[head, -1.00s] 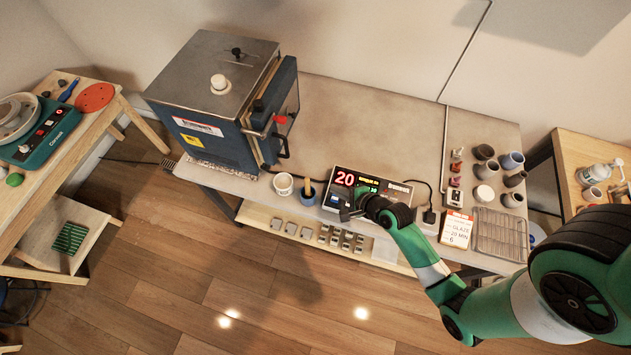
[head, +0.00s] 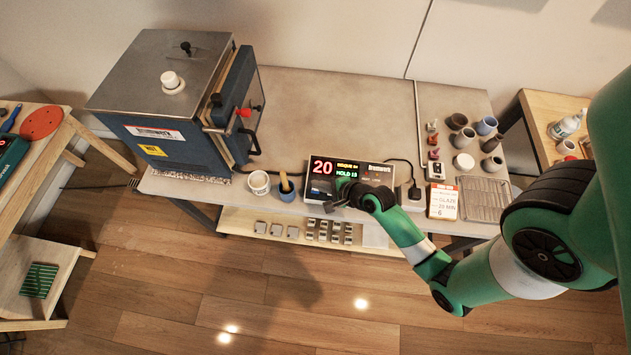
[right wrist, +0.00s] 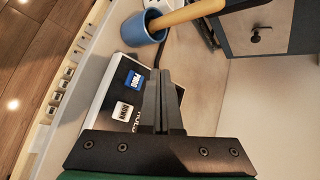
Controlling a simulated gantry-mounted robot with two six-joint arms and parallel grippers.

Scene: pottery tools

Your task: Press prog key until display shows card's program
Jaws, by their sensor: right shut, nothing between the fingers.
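The controller box (head: 375,177) stands at the front edge of the bench. Its dark display shows a large red 20 (head: 321,166), a small yellow line and a green line that seems to read HOLD 18. The blue prog key (right wrist: 135,78) and a white key (right wrist: 122,110) show in the right wrist view. My right gripper (head: 334,202) is shut and empty at the box's front, its fingers (right wrist: 163,75) over the panel beside the keys. I cannot tell whether it touches. The card (head: 443,202) reads GLAZE, 20 MIN and 6. My left gripper is out of view.
A blue kiln (head: 190,115) stands left on the bench. A white cup (head: 259,183) and a blue cup (right wrist: 141,30) with a wooden-handled tool stand left of the box. A wire rack (head: 485,199) and several small pots are at the right. The bench behind the box is clear.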

